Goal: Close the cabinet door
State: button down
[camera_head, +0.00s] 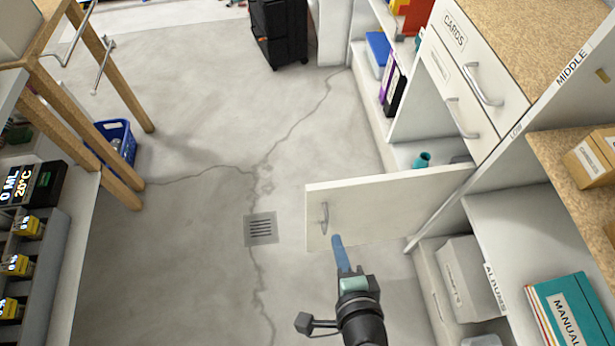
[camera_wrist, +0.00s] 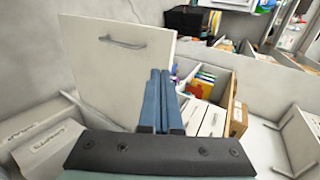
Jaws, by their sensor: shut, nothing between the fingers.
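The white cabinet door (camera_head: 375,205) stands open, sticking out from the shelving over the floor, with a metal handle (camera_head: 323,218) near its free edge. In the wrist view the door (camera_wrist: 105,75) fills the upper left, with its handle (camera_wrist: 122,42) near the top. My gripper (camera_head: 338,240) has its blue fingers together, empty, just in front of the door's lower edge, right of the handle. In the wrist view the fingers (camera_wrist: 160,85) overlap the door's right side. I cannot tell whether they touch it.
The open lower compartment holds a grey box (camera_head: 462,275). Closed drawers (camera_head: 470,90) are above and beyond the door. The floor left of the door is clear around a drain (camera_head: 260,229).

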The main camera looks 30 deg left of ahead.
jog(key=b, duration=0.2)
send_near(322, 191)
jog(key=x, duration=0.5)
jog(key=shift+f, duration=0.5)
jog(key=shift+w+a, duration=0.3)
jog(key=shift+w, duration=0.15)
jog(key=shift+w, duration=0.1)
